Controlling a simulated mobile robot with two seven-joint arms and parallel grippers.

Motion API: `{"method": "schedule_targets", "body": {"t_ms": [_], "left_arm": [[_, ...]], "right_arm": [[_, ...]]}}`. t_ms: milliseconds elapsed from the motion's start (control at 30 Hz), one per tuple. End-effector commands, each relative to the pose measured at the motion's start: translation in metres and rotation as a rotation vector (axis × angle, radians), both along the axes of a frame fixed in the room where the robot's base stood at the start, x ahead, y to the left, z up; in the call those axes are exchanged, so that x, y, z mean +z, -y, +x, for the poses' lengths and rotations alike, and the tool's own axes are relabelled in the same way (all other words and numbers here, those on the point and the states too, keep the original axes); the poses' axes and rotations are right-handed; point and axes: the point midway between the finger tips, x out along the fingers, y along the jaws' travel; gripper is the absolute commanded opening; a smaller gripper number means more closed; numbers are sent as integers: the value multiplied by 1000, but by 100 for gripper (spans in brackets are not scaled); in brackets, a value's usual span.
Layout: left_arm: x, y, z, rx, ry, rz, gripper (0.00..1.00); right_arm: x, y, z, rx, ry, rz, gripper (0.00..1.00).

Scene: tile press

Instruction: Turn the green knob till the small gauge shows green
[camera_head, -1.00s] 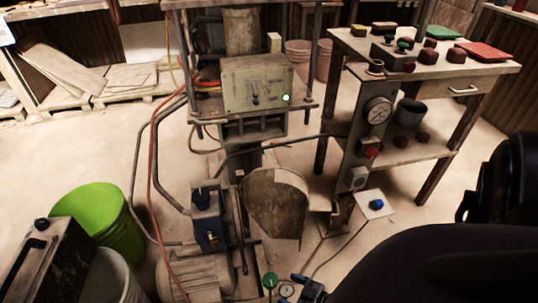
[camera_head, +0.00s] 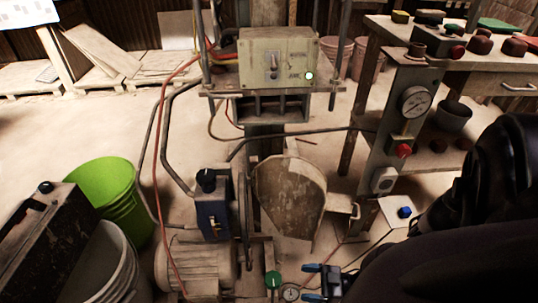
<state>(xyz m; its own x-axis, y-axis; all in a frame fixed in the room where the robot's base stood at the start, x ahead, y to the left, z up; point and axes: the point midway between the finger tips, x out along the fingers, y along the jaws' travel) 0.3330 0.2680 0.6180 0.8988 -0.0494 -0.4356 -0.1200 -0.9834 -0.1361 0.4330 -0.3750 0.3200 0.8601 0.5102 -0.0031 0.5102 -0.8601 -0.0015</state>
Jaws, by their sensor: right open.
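The green knob (camera_head: 272,281) stands upright at the bottom middle of the head view, on top of a pale stem. The small gauge (camera_head: 290,293) is just to its right, a round pale dial partly cut by the frame's bottom edge. Its reading is too small to tell. My right gripper (camera_head: 312,283) comes in from the right, with its blue-tipped fingers spread apart and pointing left. It is empty, right of the knob and beside the gauge, apart from the knob. My left gripper is out of view.
A press with a control box (camera_head: 278,62) and lit green lamp stands behind. A motor (camera_head: 197,265) and blue valve box (camera_head: 213,208) are left of the knob. A large gauge (camera_head: 415,100) and red button (camera_head: 403,150) are on a post at right. A green bucket (camera_head: 112,195) stands left.

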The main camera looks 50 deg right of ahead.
Motion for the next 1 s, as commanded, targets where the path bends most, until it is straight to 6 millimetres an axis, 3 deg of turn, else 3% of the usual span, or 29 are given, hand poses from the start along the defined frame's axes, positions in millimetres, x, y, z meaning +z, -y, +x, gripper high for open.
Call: {"method": "schedule_targets", "body": {"t_ms": [333,800,1000], "left_arm": [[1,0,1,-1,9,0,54],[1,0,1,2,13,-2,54],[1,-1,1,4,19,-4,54]], "right_arm": [[0,-4,11,5,6,1,80],[-1,-43,74,6,4,3,80],[-1,-52,89,5,3,2,80]]}}
